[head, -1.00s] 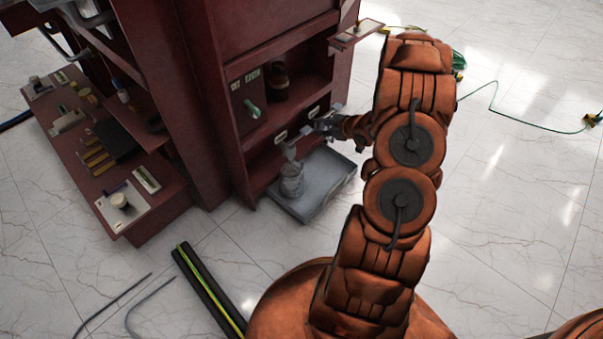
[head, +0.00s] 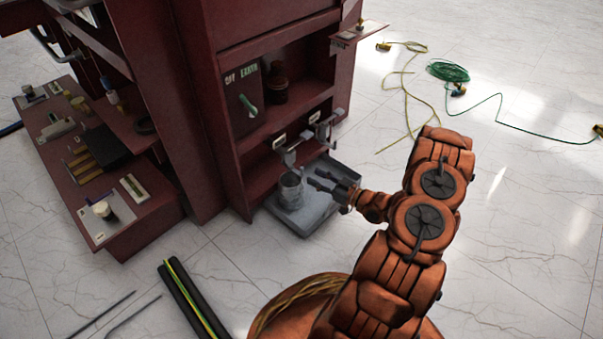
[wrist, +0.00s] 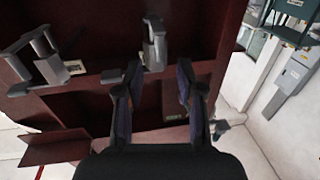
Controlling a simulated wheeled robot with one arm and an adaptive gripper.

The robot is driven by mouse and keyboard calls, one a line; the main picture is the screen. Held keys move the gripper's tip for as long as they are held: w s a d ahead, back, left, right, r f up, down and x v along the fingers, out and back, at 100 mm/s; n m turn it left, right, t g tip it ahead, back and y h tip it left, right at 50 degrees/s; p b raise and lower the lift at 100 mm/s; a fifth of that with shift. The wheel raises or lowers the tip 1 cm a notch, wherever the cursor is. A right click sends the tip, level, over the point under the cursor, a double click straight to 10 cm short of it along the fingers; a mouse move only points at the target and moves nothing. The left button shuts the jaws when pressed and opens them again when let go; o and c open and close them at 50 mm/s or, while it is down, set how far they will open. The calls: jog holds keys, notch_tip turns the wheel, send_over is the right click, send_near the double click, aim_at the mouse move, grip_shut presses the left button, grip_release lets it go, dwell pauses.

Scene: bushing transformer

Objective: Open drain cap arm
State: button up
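Two grey drain fittings stick out from the lower front of the dark red cabinet. In the head view the nearer one (head: 288,156) hangs above a metal cup, and the farther one (head: 323,128) is to its right. In the wrist view one fitting (wrist: 36,58) is at the left and the other (wrist: 154,46) is just beyond my fingertips, between them in the picture. I cannot tell which part is the cap arm. My gripper (head: 324,182) is open and empty, in front of the cabinet and apart from both fittings. Its spread fingers (wrist: 159,72) show in the wrist view.
The metal cup (head: 291,190) stands on a grey tray (head: 312,218) on the floor below the fittings. A cabinet shelf holds a switch handle (head: 248,106) and a dark bottle (head: 277,84).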

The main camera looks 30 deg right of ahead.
aim_at(302, 175)
jog(key=shift+b+x, duration=1.15)
jog(key=shift+x, duration=2)
jog(key=shift+c, duration=0.2)
grip_shut()
